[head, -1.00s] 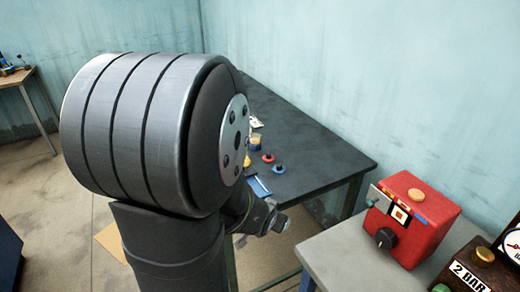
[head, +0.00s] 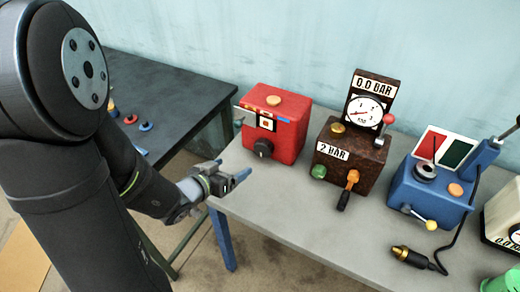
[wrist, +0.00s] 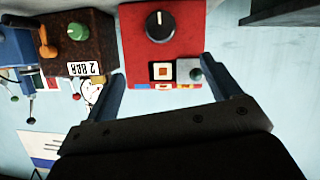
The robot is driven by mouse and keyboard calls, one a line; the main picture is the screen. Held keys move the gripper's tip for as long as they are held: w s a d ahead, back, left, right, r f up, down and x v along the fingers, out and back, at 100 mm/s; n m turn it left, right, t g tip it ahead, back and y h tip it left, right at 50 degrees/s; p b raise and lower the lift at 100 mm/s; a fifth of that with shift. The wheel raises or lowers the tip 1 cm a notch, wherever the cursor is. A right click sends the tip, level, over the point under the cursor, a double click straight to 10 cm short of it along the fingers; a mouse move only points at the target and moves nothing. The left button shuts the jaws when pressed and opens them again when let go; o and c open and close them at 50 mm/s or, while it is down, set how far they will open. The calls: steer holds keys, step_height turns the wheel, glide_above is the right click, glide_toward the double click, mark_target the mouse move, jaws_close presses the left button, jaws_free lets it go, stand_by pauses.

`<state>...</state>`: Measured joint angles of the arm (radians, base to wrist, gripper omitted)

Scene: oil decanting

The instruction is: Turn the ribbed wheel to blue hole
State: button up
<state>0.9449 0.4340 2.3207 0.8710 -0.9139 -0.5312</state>
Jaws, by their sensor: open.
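The red box (head: 276,122) stands at the left end of the grey bench, with a black knob (head: 263,148) low on its front; this may be the ribbed wheel, but I cannot make out ribs. In the wrist view the knob (wrist: 160,27) shows a white pointer line. A small window plate (head: 267,122) and coloured patches lie above it, including a blue patch (wrist: 142,87). My gripper (head: 228,172) is open and empty, in front of the box and apart from the knob. In the wrist view its fingers (wrist: 163,72) flank the window area. I cannot make out a blue hole.
A brown gauge box (head: 350,150) and a blue device (head: 432,190) stand to the right on the grey bench (head: 285,205). A dark table (head: 165,85) with small items is behind my arm. The bench front near the red box is clear.

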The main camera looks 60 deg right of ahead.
mark_target(261, 150)
steer(key=x, duration=1.6)
steer(key=shift+w+d+f, duration=0.1)
steer(key=shift+d+f, duration=0.1)
steer(key=shift+d, duration=0.15)
steer(key=shift+c, duration=0.2)
steer(key=c, duration=0.9)
